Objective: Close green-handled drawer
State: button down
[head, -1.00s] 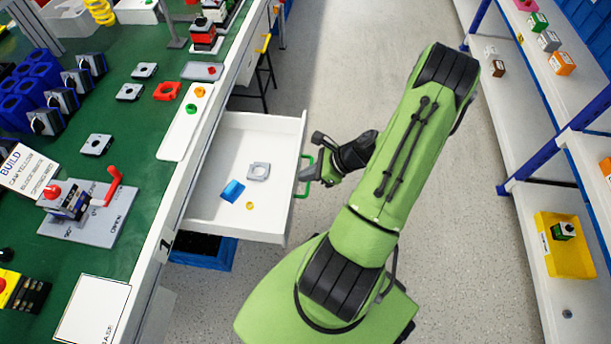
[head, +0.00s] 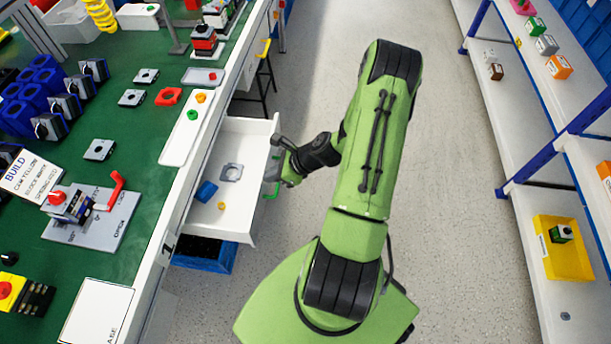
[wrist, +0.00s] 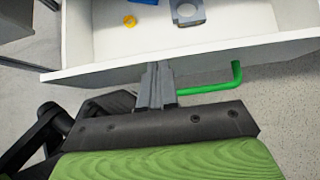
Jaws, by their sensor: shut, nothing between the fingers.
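The white drawer (head: 226,139) under the green-topped bench is partly open, and its green handle (head: 272,186) is on its outer front. The handle also shows in the wrist view (wrist: 213,85), running to the right from my gripper. My gripper (head: 272,172) is at the drawer front, beside the handle. In the wrist view my gripper (wrist: 155,72) has its fingers together, with the tips at the white drawer front. The fingers hide the left part of the handle. Whether the tips touch the front is hard to tell.
Inside the drawer lie a blue block (head: 206,191), a grey square plate (head: 231,172) and a small yellow ring (head: 221,206). A blue bin (head: 205,255) is below. A shelf rack (head: 540,150) stands at the right. The floor between is clear.

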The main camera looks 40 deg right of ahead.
jog(key=w+a+p, duration=0.2)
jog(key=w+a, duration=0.6)
jog(key=w, duration=0.2)
jog(key=shift+w, duration=0.3)
